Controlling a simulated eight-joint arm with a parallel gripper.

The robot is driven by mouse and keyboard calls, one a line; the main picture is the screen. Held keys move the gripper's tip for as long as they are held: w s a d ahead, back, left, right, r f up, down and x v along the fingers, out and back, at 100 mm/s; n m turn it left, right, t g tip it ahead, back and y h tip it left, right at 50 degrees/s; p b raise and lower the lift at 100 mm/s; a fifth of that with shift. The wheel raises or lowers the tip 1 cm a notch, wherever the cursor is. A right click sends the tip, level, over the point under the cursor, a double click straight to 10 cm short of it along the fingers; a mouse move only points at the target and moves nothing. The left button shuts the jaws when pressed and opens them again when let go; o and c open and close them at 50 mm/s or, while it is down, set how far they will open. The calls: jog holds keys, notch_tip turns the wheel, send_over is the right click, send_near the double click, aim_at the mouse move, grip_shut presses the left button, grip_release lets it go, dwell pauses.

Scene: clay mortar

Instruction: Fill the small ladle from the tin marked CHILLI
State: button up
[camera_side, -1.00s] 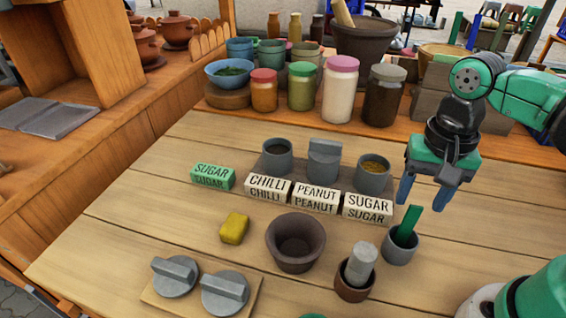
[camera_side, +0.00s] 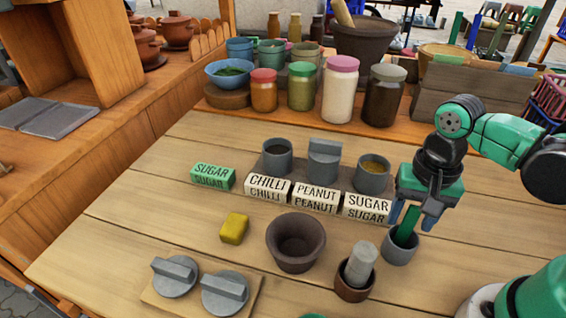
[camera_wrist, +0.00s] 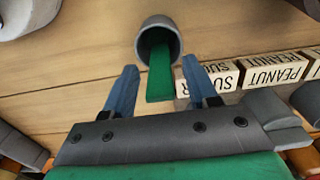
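The small ladle shows only as a green handle (camera_side: 407,226) leaning up out of a grey cup (camera_side: 400,252); its lower end is hidden inside. My gripper (camera_side: 413,215) is at the handle's upper part, just above the cup. In the wrist view the handle (camera_wrist: 160,78) lies between my two open blue fingers (camera_wrist: 159,67), with gaps on both sides. The CHILLI label block (camera_side: 267,188) stands in front of an open grey tin (camera_side: 277,160) with dark contents.
A lidded tin (camera_side: 323,163) stands behind the PEANUT block (camera_side: 316,199). An open tin with yellowish contents (camera_side: 372,177) stands behind the white SUGAR block (camera_side: 367,208). A brown mortar (camera_side: 295,255), a pestle in a pot (camera_side: 360,265) and a yellow sponge (camera_side: 234,229) are in front.

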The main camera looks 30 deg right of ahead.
grip_shut()
jog(key=shift+r, duration=3.55)
jog(key=w+a+r, duration=0.2)
jog(key=w+r, duration=0.2)
jog(key=w, duration=0.3)
jog(key=w+a+r, duration=0.1)
jog(key=w+r, duration=0.2)
jog(key=w, duration=0.4)
jog(key=w+a+f+t+y, duration=0.15)
jog(key=w+a, duration=0.25)
jog(key=w, duration=0.8)
jog(key=shift+g+h, duration=0.25)
jog(key=shift+w+a+f, duration=0.1)
jog(key=shift+f, duration=4.2)
